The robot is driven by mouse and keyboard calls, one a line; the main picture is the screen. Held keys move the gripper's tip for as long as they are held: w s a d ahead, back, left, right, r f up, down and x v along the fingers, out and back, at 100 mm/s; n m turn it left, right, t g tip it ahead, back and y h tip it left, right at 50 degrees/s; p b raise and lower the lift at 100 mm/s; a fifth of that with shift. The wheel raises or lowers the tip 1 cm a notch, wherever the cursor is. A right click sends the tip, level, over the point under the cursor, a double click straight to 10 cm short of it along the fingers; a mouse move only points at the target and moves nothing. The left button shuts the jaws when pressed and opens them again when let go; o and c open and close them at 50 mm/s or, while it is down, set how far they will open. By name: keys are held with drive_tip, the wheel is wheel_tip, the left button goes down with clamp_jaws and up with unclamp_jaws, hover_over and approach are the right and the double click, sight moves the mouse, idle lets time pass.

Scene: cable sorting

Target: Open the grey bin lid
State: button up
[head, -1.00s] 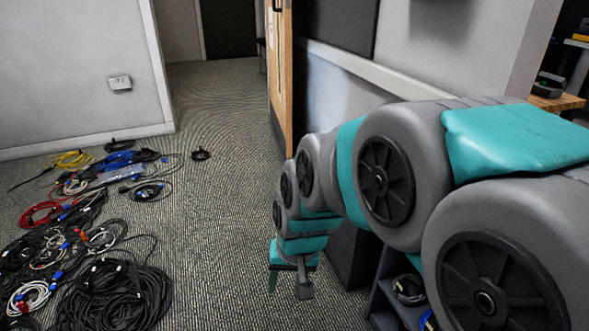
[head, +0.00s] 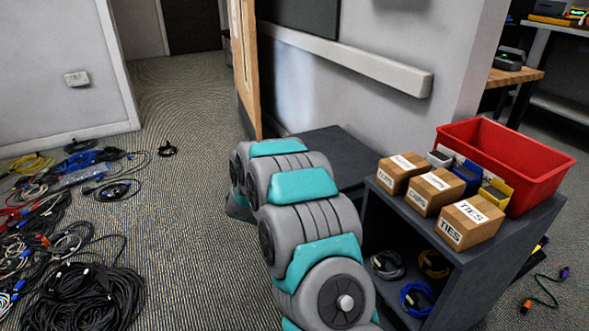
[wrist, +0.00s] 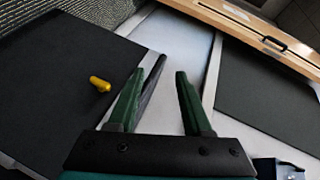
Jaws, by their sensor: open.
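The grey bin's dark flat lid (head: 325,150) shows in the head view behind my arm, against the wall and beside the shelf unit. It looks shut, and my arm hides part of the bin. In the wrist view a dark flat panel, apparently this lid (wrist: 50,90), fills the left side, with a small yellow knob (wrist: 100,83) on it. My gripper (wrist: 160,74) is open and empty, with green fingers apart, to the right of the knob and not touching it. In the head view my arm hides the gripper.
A dark shelf unit (head: 455,262) bears cardboard boxes (head: 470,221) and a red bin (head: 530,165); coiled cables lie inside it. Many cables (head: 90,295) cover the floor at left. A wooden door (head: 245,70) stands behind. Carpet between cables and arm is clear.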

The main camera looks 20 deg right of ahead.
drive_tip(key=d+f+m+h+b, duration=0.1)
drive_tip(key=d+f+m+h, duration=0.35)
drive_tip(key=d+h, duration=0.35)
drive_tip(key=shift+m+t+y, duration=0.3)
drive_tip(key=shift+m+y, duration=0.05)
drive_tip(key=shift+y, duration=0.35)
drive_tip(key=shift+s+d+x, duration=0.15)
drive_tip(key=shift+d+x, duration=0.05)
drive_tip(key=shift+x, duration=1.05)
drive_tip(key=shift+s+d+x, duration=0.15)
drive_tip(key=shift+s+x, duration=0.05)
drive_tip(key=shift+x, duration=1)
drive_tip(key=shift+s+d+x, duration=0.15)
drive_tip(key=shift+d+x, duration=0.05)
drive_tip(key=shift+x, duration=1.05)
drive_tip(key=shift+r, duration=0.1)
clamp_jaws()
